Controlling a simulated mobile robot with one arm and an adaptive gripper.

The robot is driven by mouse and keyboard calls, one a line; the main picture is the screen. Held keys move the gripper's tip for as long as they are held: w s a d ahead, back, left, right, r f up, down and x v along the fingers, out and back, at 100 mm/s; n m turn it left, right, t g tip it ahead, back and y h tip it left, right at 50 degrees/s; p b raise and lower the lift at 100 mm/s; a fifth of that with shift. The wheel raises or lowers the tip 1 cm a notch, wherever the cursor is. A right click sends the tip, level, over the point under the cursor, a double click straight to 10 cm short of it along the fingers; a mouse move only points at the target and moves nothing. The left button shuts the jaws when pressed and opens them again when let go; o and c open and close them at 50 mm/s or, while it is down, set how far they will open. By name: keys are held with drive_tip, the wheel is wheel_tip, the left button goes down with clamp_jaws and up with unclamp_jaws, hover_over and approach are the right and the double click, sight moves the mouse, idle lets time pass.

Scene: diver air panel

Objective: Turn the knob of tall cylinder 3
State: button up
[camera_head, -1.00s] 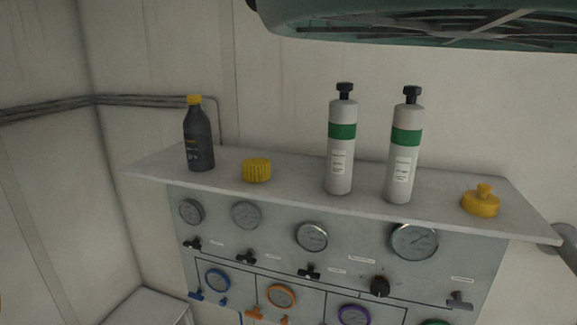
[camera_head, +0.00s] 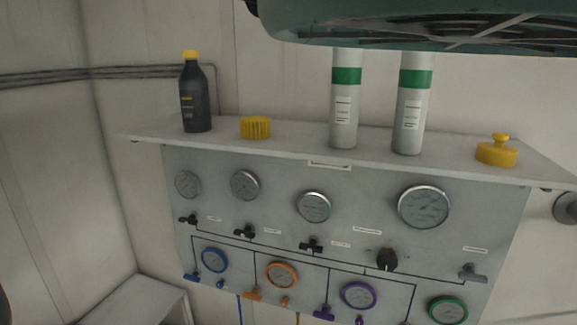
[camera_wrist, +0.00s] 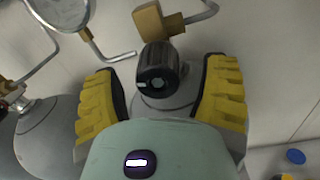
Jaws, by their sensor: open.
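In the wrist view, a grey tall cylinder (camera_wrist: 182,98) is seen from above, with a dark ribbed knob (camera_wrist: 157,68) on top. A brass fitting (camera_wrist: 152,22) with a bent metal tube sits just beyond the knob. My gripper (camera_wrist: 160,90) is open. Its yellow ribbed pads are on either side of the cylinder's top, with a gap between each pad and the knob. The cylinder's lower body is hidden by my gripper, and no number shows on it. The head view shows neither my gripper nor this knob.
Another grey cylinder (camera_wrist: 45,140) and a round gauge (camera_wrist: 62,10) are at left in the wrist view. A gauge panel (camera_head: 400,285) has a shelf (camera_head: 290,145) above it, holding two white bottles, a dark bottle (camera_head: 196,105) and yellow caps.

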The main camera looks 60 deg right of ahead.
drive_tip(key=shift+w+r, duration=0.1)
drive_tip(key=shift+c, duration=0.4)
drive_tip(key=c, duration=1.1)
drive_tip(key=shift+c, duration=0.2)
